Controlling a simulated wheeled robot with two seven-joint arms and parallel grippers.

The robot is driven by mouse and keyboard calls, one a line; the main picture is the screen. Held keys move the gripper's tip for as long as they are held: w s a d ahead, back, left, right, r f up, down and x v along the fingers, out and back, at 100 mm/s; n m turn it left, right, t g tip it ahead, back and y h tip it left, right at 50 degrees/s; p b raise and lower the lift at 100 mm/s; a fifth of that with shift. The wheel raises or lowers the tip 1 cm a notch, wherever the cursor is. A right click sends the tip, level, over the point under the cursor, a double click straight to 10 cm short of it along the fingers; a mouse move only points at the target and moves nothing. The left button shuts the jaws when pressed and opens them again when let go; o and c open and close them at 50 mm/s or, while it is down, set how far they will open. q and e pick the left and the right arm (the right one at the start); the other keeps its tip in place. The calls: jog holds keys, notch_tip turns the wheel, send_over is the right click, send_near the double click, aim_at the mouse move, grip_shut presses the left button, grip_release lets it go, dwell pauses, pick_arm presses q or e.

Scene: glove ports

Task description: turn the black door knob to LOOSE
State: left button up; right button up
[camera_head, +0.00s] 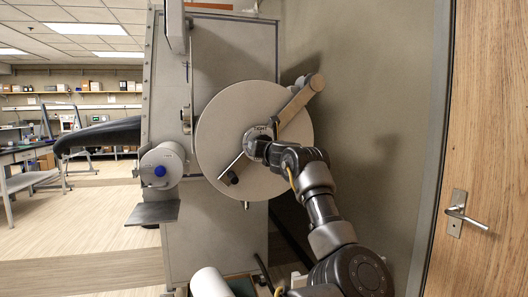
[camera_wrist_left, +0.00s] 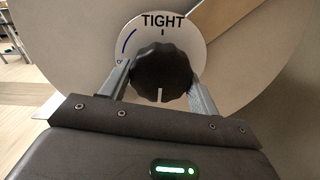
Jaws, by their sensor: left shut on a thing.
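The black door knob (camera_wrist_left: 162,72) is a fluted round knob on a white dial plate (camera_wrist_left: 190,45). TIGHT is printed above it with a short black tick below the word; a blue arc runs at the upper left. A white line on the knob's face points down, away from TIGHT. No LOOSE label shows. My left gripper (camera_wrist_left: 161,92) has a finger on each side of the knob and is shut on it. In the head view my left gripper (camera_head: 259,149) covers most of the knob at the middle of the round door (camera_head: 215,130). My right gripper is not in view.
A white cylinder with a blue knob (camera_head: 160,171) sits left of the door. A wooden door (camera_head: 490,120) stands at right.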

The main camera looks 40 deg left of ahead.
pick_arm(q)
jog(key=shift+f, duration=0.15)
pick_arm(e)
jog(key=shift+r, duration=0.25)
pick_arm(q)
jog(key=o, duration=1)
jog(key=b+v, duration=0.2)
jog(key=v, duration=0.9)
jog(key=shift+b, duration=0.4)
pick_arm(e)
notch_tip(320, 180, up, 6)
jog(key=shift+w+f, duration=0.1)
